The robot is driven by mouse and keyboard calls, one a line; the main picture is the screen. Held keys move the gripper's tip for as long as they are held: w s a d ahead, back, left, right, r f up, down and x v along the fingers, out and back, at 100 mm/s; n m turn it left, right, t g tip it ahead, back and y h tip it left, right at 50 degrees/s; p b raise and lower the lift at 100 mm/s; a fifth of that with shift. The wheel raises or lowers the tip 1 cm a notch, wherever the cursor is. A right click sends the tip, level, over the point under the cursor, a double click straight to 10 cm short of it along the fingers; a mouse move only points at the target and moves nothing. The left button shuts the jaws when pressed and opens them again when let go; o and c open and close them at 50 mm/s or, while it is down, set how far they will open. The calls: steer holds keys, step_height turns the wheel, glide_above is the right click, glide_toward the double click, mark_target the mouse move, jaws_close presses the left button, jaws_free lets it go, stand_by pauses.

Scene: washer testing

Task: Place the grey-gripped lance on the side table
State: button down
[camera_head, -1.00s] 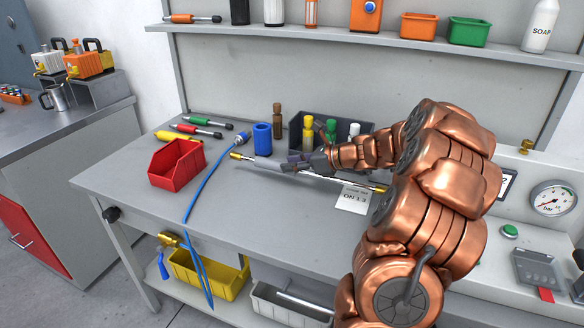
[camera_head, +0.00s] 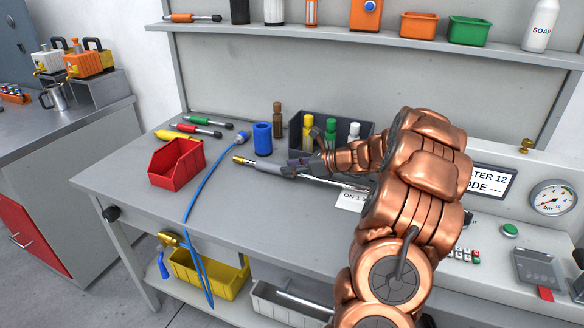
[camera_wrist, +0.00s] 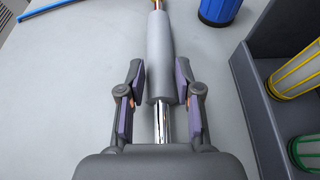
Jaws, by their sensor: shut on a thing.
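The grey-gripped lance (camera_head: 268,168) lies across the middle of the workbench, its brass end pointing left; whether it touches the bench top I cannot tell. In the wrist view its grey grip (camera_wrist: 159,50) runs between my fingers, with the shiny metal tube toward my palm. My gripper (camera_head: 292,167) is shut on the lance; in the wrist view the fingers (camera_wrist: 160,82) flank the grip's near end. My arm hides the lance's right end. A separate grey table (camera_head: 75,128) on the left, apparently the side table, carries orange and white pump units and a metal mug.
A blue cup (camera_head: 262,138) stands just behind the lance's brass end. A dark bin (camera_head: 294,125) with several coloured bottle-like parts is behind my gripper. A red bin (camera_head: 176,165) and a blue hose (camera_head: 207,190) lie left. The workbench's front is clear.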

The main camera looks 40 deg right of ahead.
steer(key=c, duration=0.8)
jaws_free()
steer(key=shift+f, duration=0.1)
